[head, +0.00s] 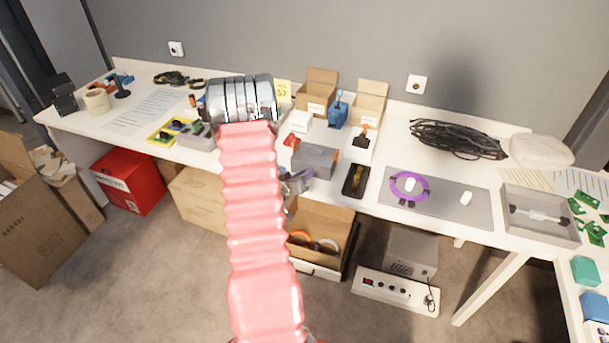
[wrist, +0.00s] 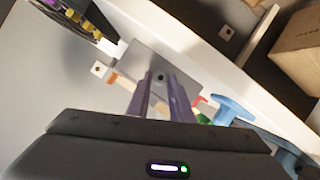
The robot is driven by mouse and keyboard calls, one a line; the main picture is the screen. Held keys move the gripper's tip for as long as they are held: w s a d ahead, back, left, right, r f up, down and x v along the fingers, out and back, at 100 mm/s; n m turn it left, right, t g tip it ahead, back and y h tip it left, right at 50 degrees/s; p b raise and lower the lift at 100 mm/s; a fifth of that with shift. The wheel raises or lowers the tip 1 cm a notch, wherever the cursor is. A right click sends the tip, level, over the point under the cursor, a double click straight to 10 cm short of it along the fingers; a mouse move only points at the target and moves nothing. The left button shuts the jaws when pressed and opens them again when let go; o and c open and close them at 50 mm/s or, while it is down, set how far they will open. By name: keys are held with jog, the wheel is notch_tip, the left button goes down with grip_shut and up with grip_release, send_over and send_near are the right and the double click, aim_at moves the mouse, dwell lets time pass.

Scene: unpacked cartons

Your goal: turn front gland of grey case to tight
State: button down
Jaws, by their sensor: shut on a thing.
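The grey case (head: 318,158) lies on the white bench near its front edge in the head view. In the wrist view the case (wrist: 190,70) is below my fingers, with a small dark round gland (wrist: 160,77) between the fingertips. My gripper (wrist: 161,80) has two purple fingers, one on each side of the gland, closed on it. In the head view my gripper (head: 297,183) is at the case's front left, partly hidden by my arm. The gland is too small to tell in the head view, and its tightness cannot be seen.
A black tray (head: 355,181) stands right of the case, with a white block bearing an orange-topped part (head: 361,144) behind it. A blue device (head: 338,114) and open cartons (head: 369,100) are further back. An open carton (head: 322,222) stands below the bench edge.

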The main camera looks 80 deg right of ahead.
jog(key=m+t, duration=0.1)
jog(key=m, duration=0.1)
jog(key=m+t, duration=0.1)
jog(key=m, duration=0.1)
jog(key=shift+s+a+t, duration=0.15)
jog(key=shift+s+t, duration=0.15)
jog(key=shift+t, duration=0.1)
jog(key=m+t, duration=0.1)
jog(key=m, duration=0.1)
jog(key=m+t, duration=0.1)
jog(key=shift+s+f+m+t, duration=0.2)
jog(key=shift+s+m+t, duration=0.2)
jog(key=m, duration=0.1)
jog(key=m+t+h, duration=0.1)
jog(key=m, duration=0.1)
jog(key=shift+s+f+t, duration=0.2)
jog(key=shift+f+t, duration=0.05)
jog(key=shift+t, duration=0.05)
jog(key=m+h, duration=0.1)
jog(key=m+t, duration=0.1)
jog(key=m, duration=0.1)
jog(key=shift+s+f+m+h, duration=0.2)
jog(key=shift+m+h, duration=0.1)
jog(key=shift+h, duration=0.1)
jog(key=c, duration=1.9)
grip_release()
jog(key=shift+o, duration=0.2)
jog(key=shift+a+r, duration=0.1)
